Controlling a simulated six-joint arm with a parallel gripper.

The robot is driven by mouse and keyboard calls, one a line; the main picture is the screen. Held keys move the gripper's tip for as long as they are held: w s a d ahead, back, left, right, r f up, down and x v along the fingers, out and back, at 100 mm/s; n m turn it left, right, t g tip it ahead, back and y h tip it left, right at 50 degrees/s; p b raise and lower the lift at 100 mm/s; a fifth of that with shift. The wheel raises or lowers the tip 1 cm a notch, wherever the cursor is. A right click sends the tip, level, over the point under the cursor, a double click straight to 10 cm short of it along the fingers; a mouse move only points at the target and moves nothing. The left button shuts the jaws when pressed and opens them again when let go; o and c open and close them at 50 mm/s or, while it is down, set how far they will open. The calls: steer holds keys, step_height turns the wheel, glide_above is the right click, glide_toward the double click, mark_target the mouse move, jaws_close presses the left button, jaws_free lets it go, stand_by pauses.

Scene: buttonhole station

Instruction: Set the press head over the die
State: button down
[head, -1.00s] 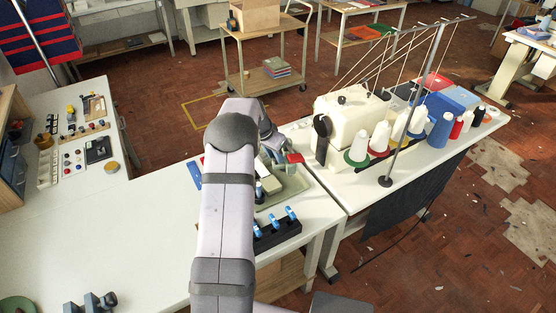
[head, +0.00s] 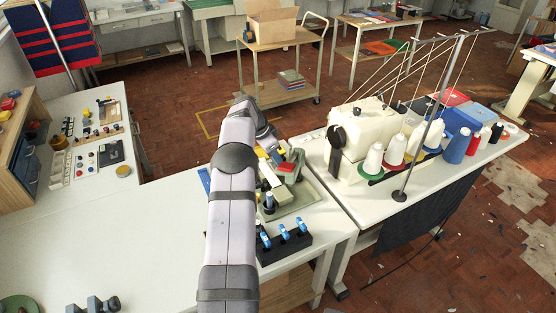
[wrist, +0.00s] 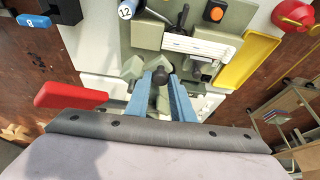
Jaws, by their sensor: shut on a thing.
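The grey-green press (head: 296,162) stands on the white table just beyond my forearm in the head view. Its grey-green body (wrist: 148,32) fills the top middle of the wrist view. My gripper (wrist: 160,88) has blue fingers on either side of a dark ball knob (wrist: 160,75), shut on it. What the knob joins to is hidden behind the fingers. I cannot tell for sure which part is the press head or the die.
A black rack (head: 285,248) with blue-topped pieces stands at the table's front edge. A sewing machine (head: 365,130) with thread cones is to the right. A red bar (wrist: 70,95) and a yellow tray (wrist: 246,62) flank the gripper. The left table surface is largely clear.

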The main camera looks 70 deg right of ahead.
stand_by(0.3)
steer(key=c, duration=1.5)
jaws_free()
steer(key=shift+c, duration=0.2)
steer(key=b+v, duration=0.2)
steer(key=v, duration=0.5)
steer(key=shift+r+b, duration=0.25)
steer(key=shift+b, duration=0.05)
